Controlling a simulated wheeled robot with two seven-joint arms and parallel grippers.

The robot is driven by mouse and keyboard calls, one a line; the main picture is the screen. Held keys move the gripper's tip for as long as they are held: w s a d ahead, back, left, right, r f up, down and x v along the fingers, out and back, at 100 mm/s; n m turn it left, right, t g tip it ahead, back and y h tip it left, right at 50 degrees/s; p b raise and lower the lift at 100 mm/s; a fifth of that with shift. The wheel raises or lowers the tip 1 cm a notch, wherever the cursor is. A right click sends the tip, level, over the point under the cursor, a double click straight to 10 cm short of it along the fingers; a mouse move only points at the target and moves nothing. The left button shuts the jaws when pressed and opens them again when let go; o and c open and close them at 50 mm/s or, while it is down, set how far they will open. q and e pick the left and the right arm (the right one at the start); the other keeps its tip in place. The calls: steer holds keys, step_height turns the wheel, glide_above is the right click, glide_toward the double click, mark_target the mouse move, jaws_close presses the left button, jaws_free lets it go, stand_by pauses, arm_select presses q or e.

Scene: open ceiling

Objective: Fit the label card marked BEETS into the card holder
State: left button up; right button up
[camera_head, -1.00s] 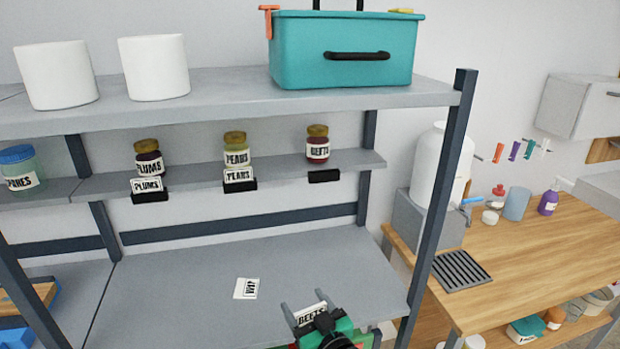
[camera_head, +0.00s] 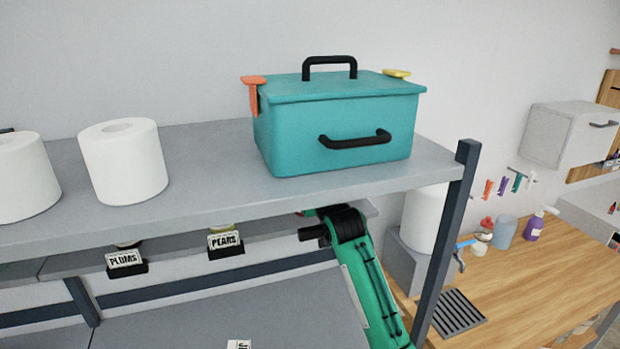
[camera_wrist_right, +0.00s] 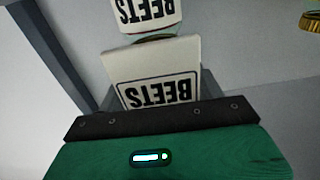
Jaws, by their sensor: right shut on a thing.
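My right gripper (camera_wrist_right: 157,88) is shut on the white BEETS card (camera_wrist_right: 150,62), whose lettering appears upside down in the right wrist view. Just beyond the card is the BEETS jar's label (camera_wrist_right: 146,12), also inverted. In the head view my green right arm (camera_head: 372,280) reaches up to the narrow shelf beneath the top shelf. Its fingers and the card are hidden there. The empty card holder cannot be seen in either current view, so I cannot tell whether the card touches it. My left gripper is not in view.
Filled holders for PLUMS (camera_head: 127,268) and PEARS (camera_head: 226,246) sit left of my arm. A dark post (camera_head: 448,255) stands to the right. Another card (camera_head: 238,344) lies below.

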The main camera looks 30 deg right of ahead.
steer(key=shift+r, duration=0.1)
stand_by(0.3)
steer(key=b, duration=0.3)
glide_above(312, 223)
steer(key=shift+f, duration=2.85)
steer(key=shift+w, duration=0.1)
steer(key=shift+p, duration=0.9)
steer(key=shift+d+f+b, duration=0.1)
steer(key=shift+f+b, duration=0.9)
steer(key=shift+f, duration=1.05)
